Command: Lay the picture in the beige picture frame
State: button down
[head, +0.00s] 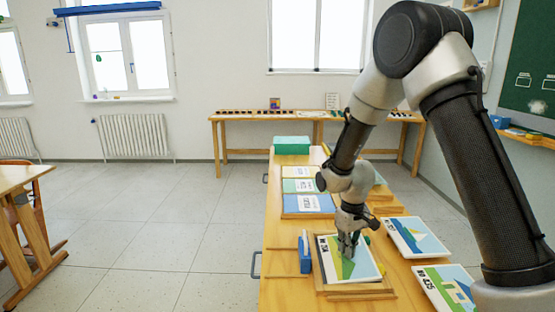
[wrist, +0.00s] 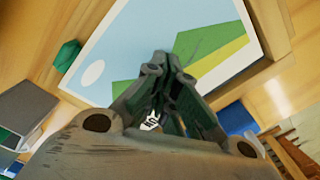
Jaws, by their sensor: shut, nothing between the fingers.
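The picture (head: 333,273), a landscape with white border, green hill, yellow strip and blue sky, lies over the beige picture frame (head: 352,290) on the table. In the wrist view the picture (wrist: 130,40) fills the upper middle, with the wooden frame's edge (wrist: 272,28) along its right side. I cannot tell whether the picture lies flat inside the frame on all sides. My gripper (head: 347,254) is shut and empty, pointing down over the picture. In the wrist view its fingers (wrist: 168,65) are together and hide part of the picture's lower edge.
A blue block (head: 305,257) stands left of the frame. Two other pictures lie to the right, one farther (head: 418,238) and one nearer (head: 445,288). A tray with several coloured cards (head: 308,204) and a green box (head: 292,145) are behind. A green object (wrist: 66,55) lies beside the picture.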

jog(key=shift+a+f, duration=0.1)
jog(key=shift+a, duration=0.65)
dwell(0.3)
dwell(0.4)
jog(key=shift+r, duration=3.55)
